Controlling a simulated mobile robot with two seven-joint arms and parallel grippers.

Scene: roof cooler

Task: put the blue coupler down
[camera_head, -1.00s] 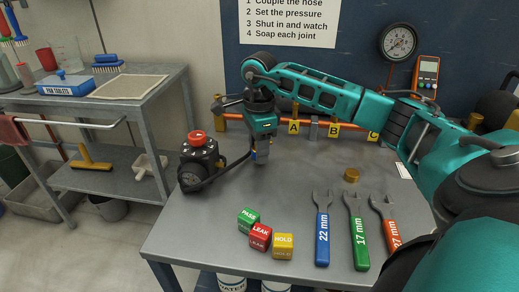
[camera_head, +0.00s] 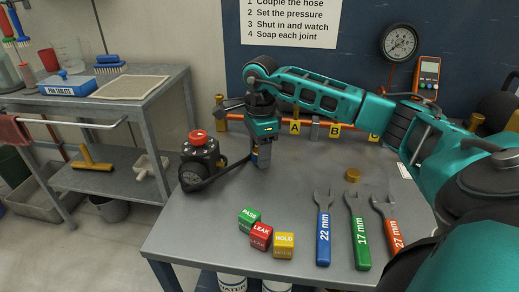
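The blue coupler (camera_head: 254,155) shows only as a small blue patch between the fingers of my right gripper (camera_head: 262,158), at the end of a black hose. The gripper points down and appears closed on it, hiding most of the coupler. The hose (camera_head: 222,174) curves left to a black unit with a red knob (camera_head: 198,138), which stands at the table's left edge. The fingertips are low over the grey table (camera_head: 305,180); I cannot tell whether the coupler touches the top. My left gripper is not in view.
Behind the gripper runs a copper pipe with yellow tags A (camera_head: 295,127) and B. In front lie dice-like blocks (camera_head: 262,235) and wrenches (camera_head: 323,228). A brass cap (camera_head: 352,175) sits right. The table between gripper and blocks is clear.

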